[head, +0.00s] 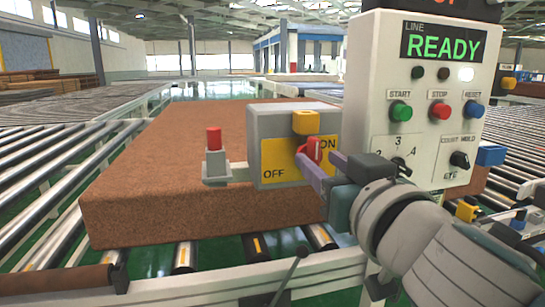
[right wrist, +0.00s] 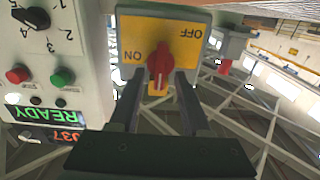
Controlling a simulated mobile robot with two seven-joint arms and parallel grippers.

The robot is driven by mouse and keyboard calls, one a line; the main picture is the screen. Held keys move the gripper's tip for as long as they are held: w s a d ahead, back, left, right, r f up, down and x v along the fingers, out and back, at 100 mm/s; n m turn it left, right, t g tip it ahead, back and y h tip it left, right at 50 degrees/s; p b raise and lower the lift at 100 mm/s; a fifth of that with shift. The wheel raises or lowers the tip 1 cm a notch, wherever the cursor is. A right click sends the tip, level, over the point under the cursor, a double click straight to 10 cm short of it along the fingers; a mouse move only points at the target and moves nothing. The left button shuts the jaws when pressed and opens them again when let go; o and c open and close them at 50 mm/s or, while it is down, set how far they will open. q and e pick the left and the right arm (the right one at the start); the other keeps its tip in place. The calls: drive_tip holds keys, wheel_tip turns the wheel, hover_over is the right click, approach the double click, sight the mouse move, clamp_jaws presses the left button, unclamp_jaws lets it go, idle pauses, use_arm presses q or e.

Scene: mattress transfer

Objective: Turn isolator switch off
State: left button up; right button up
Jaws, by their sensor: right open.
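The isolator switch is a grey box (head: 256,128) with a yellow plate marked OFF at lower left and ON at upper right. My right gripper (head: 321,168) is open in front of the plate. In the right wrist view, which is upside down, the red knob (right wrist: 160,60) lies between the two fingertips (right wrist: 158,78), with a visible gap on each side. The knob's handle looks roughly upright there. My left gripper is not in view.
A control panel (head: 376,95) reading READY stands close at right, with buttons and selector knobs. A red-topped grey post (head: 215,160) stands left of the switch. A brown mattress block (head: 150,170) lies behind on roller conveyors (head: 40,200).

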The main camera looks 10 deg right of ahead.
drive_tip(key=shift+w, duration=0.5)
clamp_jaws()
idle(0.3)
